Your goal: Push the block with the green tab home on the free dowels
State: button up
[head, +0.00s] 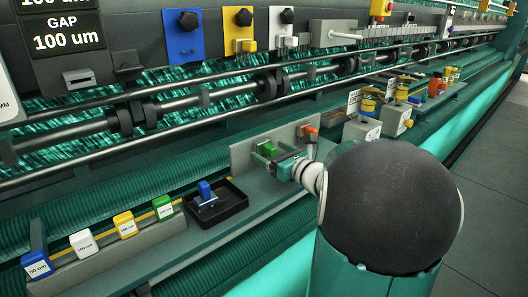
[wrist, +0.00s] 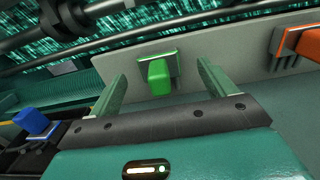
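The block with the green tab (wrist: 158,78) sits against the upright grey plate (wrist: 222,50), its tab facing my gripper; it also shows in the head view (head: 267,150). My gripper (wrist: 162,70) is open, with one finger to each side of the green tab and clear space between finger and tab. I see no contact. In the head view my gripper (head: 280,162) is close in front of the plate. The dowels are hidden, and I cannot tell whether a gap is left behind the block.
A block with an orange tab (wrist: 302,42) is on the same plate to the right. A blue-tabbed piece (head: 206,194) lies in a black tray (head: 232,209) to the left. A rack with several coloured, labelled blocks (head: 150,238) stands farther left. Dark rollers run behind.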

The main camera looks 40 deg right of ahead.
aim_at(274, 153)
grip_shut()
jog(key=shift+s, duration=0.75)
dwell(0.4)
jog(key=shift+s, duration=1.6)
jog(key=shift+s, duration=0.15)
jog(key=shift+s+d, duration=0.1)
jog(key=shift+s, duration=1.75)
